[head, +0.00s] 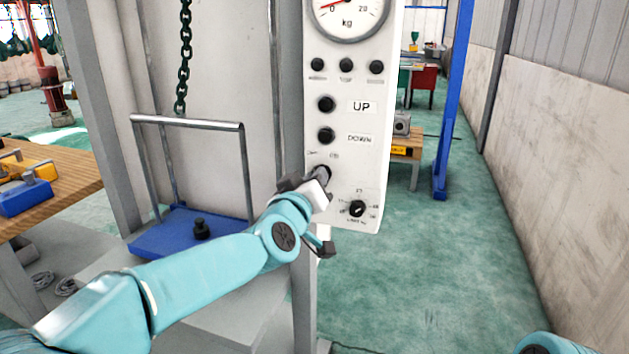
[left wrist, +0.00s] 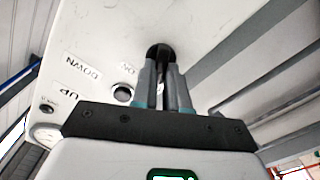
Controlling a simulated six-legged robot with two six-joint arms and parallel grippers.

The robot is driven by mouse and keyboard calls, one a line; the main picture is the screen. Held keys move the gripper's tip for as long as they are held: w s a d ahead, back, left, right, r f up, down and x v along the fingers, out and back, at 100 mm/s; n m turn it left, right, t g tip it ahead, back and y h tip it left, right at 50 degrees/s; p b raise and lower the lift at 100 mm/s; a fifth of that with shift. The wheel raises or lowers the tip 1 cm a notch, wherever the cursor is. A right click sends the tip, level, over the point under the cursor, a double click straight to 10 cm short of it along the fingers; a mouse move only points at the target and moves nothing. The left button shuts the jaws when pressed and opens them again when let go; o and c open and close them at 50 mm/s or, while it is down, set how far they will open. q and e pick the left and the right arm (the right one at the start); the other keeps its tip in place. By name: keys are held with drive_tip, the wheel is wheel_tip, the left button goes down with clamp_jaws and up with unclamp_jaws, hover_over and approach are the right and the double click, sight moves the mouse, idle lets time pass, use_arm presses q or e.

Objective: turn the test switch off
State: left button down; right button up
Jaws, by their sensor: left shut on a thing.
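The test switch (head: 323,172) is a black knob on the white control panel (head: 336,228), below the DOWN button. In the left wrist view the knob (left wrist: 160,50) sits between my finger tips, with a small label, seemingly "ON", beside it. My left gripper (head: 319,180) is shut on this knob; it also shows in the left wrist view (left wrist: 160,70). The fingers hide part of the knob, and I cannot read its setting. My right gripper is not in view.
The panel also bears a kg gauge (head: 347,12), the UP button (head: 326,104), the DOWN button (head: 326,136) and a lower rotary knob (head: 357,208). A blue platform (head: 165,237) with a handle frame stands to the left. Open floor lies right of the panel.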

use_arm(q)
drive_tip(key=c, duration=1.1)
unclamp_jaws()
drive_tip(key=shift+c, duration=0.2)
drive_tip(key=b+v, duration=0.1)
drive_tip(key=v, duration=1.5)
drive_tip(key=shift+s, duration=0.15)
